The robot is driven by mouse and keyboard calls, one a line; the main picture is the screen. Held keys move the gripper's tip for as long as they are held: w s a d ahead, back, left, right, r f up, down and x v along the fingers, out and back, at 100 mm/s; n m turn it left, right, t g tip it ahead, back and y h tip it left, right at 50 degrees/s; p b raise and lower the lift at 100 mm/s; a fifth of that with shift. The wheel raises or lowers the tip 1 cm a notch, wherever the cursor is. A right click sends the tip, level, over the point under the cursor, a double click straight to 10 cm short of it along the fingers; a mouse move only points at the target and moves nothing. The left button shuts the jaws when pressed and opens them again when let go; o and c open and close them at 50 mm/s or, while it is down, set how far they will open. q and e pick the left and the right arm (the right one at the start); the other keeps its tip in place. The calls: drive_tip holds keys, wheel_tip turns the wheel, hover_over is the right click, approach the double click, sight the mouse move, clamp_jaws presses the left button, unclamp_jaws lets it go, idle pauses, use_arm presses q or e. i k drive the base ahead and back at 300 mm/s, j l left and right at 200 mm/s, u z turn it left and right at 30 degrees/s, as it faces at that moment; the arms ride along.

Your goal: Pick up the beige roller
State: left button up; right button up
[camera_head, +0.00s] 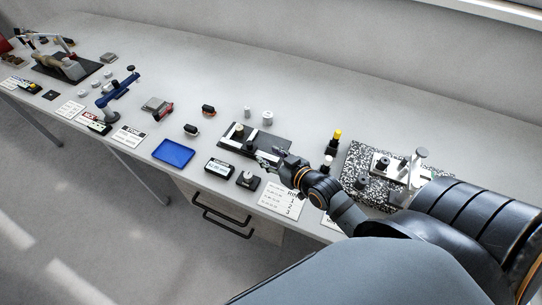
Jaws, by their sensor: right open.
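My right gripper (267,156) is over the front right part of a dark plate (282,140) with a pale strip. Its jaws are open, and I see nothing held between them. A small piece with a beige top (239,127) stands on the plate's left part, apart from the gripper. Two small pale upright cylinders stand behind the plate, a narrower one (247,112) and a wider one (267,117). At this size I cannot tell for certain which piece is the beige roller. My left gripper is not in view.
A blue tray (173,153), a digital display box (219,168) and a black block (247,180) are along the front edge. A yellow-topped black piece (335,141) and a speckled slab (358,167) with a metal fixture are at right. The bench behind is clear.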

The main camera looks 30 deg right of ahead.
sight(239, 131)
drive_tip(key=k+j, duration=0.3)
drive_tip(key=k, duration=0.15)
drive_tip(key=k+j, duration=0.35)
drive_tip(key=k, duration=0.1)
